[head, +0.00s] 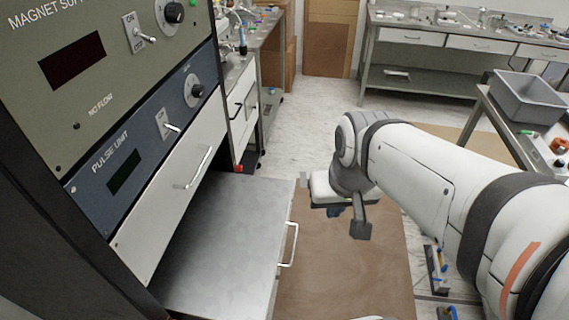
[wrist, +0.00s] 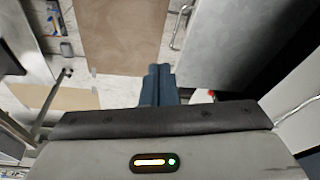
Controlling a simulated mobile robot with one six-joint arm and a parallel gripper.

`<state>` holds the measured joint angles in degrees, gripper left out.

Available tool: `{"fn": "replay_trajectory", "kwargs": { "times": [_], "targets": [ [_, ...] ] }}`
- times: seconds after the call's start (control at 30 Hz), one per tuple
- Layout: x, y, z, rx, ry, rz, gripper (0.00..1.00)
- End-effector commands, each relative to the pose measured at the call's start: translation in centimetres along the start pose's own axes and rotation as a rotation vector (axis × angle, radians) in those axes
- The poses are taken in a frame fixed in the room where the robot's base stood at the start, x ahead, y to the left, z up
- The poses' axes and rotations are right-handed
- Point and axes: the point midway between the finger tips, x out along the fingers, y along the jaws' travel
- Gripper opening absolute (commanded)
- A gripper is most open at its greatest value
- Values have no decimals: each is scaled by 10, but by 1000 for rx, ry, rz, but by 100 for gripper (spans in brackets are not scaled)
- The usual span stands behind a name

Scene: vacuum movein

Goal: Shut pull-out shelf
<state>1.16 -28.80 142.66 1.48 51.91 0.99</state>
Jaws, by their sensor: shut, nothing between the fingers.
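The pull-out shelf (head: 225,235) is a flat grey metal slab that sticks out of the dark rack below a white drawer front. Its front edge carries a pale bar handle (head: 290,245). In the wrist view the shelf (wrist: 225,40) is at the upper right, with its handle (wrist: 180,27) on its left edge. My gripper (head: 335,212) is to the right of the shelf's far front corner, apart from the handle. In the wrist view its blue fingers (wrist: 158,85) are together and empty.
Above the shelf is a closed white drawer (head: 180,185) with a handle, under the blue pulse unit panel (head: 145,130). A brown floor mat (head: 345,270) lies below. A side table with a grey bin (head: 528,97) stands at right. Open floor lies behind my gripper.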

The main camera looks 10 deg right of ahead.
Motion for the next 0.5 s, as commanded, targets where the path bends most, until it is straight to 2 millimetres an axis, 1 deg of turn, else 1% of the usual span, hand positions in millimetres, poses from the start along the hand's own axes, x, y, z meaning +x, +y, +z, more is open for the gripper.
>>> {"fn": "replay_trajectory", "kwargs": {
  "times": [0.03,0.17,0.37,0.5],
  "targets": [
    [10,1,-2,48,-23,-13,0],
    [39,1,-11,260,-106,-71,0],
    [95,6,-36,686,-268,-187,0],
    [137,16,-56,992,-380,-265,0]
  ]
}}
